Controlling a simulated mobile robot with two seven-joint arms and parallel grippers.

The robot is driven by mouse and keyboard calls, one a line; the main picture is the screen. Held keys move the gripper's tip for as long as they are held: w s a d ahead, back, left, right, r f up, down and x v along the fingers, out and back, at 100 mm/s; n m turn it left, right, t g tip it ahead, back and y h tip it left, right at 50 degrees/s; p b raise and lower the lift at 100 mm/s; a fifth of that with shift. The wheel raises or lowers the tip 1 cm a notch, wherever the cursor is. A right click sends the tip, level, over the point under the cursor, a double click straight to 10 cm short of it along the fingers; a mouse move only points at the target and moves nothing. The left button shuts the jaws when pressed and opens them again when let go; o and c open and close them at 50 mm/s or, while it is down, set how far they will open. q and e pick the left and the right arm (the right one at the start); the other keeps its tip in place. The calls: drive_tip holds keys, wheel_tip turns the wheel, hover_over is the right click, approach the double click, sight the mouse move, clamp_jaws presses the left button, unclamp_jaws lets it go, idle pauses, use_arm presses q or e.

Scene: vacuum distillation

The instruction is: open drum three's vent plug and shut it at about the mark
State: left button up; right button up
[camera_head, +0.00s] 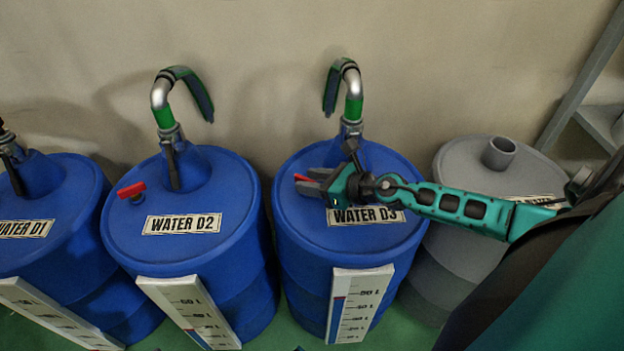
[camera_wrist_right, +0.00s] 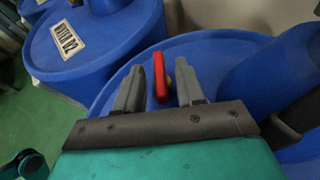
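Drum three (camera_head: 300,225) is the blue drum labelled WATER D3, upright in the middle right of the head view. Its red vent plug (camera_head: 302,178) shows at the tips of my right gripper (camera_head: 308,185). In the right wrist view the red plug handle (camera_wrist_right: 160,76) stands between the two grey fingers of my right gripper (camera_wrist_right: 158,88), with a narrow gap on each side. The fingers are open around it. A white level gauge (camera_head: 362,300) marked in litres is on the drum's front, with a blue strip and a red part at its left edge.
Drum two (camera_head: 130,235), with its own red plug (camera_head: 131,190), stands to the left, and drum one (camera_head: 60,200) beyond it. A grey drum (camera_head: 455,270) stands to the right under my right arm. A curved metal spout (camera_head: 352,85) rises behind drum three's plug.

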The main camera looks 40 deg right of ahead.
use_arm(q)
drive_tip(key=shift+r, duration=0.1)
use_arm(e)
drive_tip(key=shift+w, duration=0.1)
drive_tip(key=shift+c, duration=0.2)
clamp_jaws()
use_arm(q)
drive_tip(key=shift+r, duration=0.15)
